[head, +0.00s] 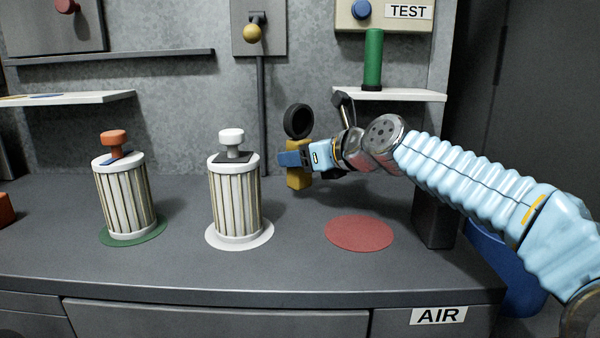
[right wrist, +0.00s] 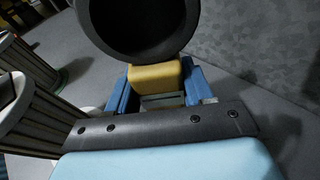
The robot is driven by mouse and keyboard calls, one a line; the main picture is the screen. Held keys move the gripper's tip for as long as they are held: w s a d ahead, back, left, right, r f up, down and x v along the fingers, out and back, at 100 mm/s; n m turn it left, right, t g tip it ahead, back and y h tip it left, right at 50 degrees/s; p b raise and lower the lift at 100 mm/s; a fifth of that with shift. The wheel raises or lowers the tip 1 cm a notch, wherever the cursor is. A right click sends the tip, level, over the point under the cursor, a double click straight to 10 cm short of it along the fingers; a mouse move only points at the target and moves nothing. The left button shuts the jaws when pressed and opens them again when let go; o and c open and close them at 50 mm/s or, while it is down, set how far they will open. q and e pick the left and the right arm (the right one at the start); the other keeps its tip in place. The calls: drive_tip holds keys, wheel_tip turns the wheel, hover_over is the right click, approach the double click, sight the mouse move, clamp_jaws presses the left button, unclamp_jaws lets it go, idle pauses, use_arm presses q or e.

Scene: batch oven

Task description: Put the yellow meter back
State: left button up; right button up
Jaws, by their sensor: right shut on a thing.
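The yellow meter (head: 298,179) has a yellow body with a round black dial housing on top. My right gripper (head: 292,159) is shut on its yellow body, with the black round part above the fingers. The meter is upright near the back of the bench, right of the white-knobbed filter; I cannot tell whether it touches the bench top. In the right wrist view the yellow body (right wrist: 160,76) sits between the blue fingers, under the black housing (right wrist: 137,25). My left gripper is not in view.
Two ribbed filters, one orange-knobbed (head: 126,200) and one white-knobbed (head: 235,198), stand on green and white discs. A red disc (head: 359,233) is bare. A right shelf (head: 410,95) bears a green cylinder (head: 373,60). A left shelf (head: 100,98) carries coloured flat patches.

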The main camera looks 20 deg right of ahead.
wheel_tip(320, 180, down, 2)
drive_tip(key=shift+f+b, duration=0.1)
drive_tip(key=shift+b, duration=0.25)
drive_tip(key=shift+w+f, duration=0.2)
drive_tip(key=shift+w, duration=0.05)
drive_tip(key=shift+r, duration=0.15)
drive_tip(key=o, duration=0.7)
drive_tip(key=shift+f, duration=0.2)
drive_tip(key=o, duration=0.4)
drive_tip(key=shift+o, duration=0.2)
drive_tip(key=shift+r, duration=0.3)
drive_tip(key=p+v, duration=0.1)
drive_tip(key=v, duration=1.1)
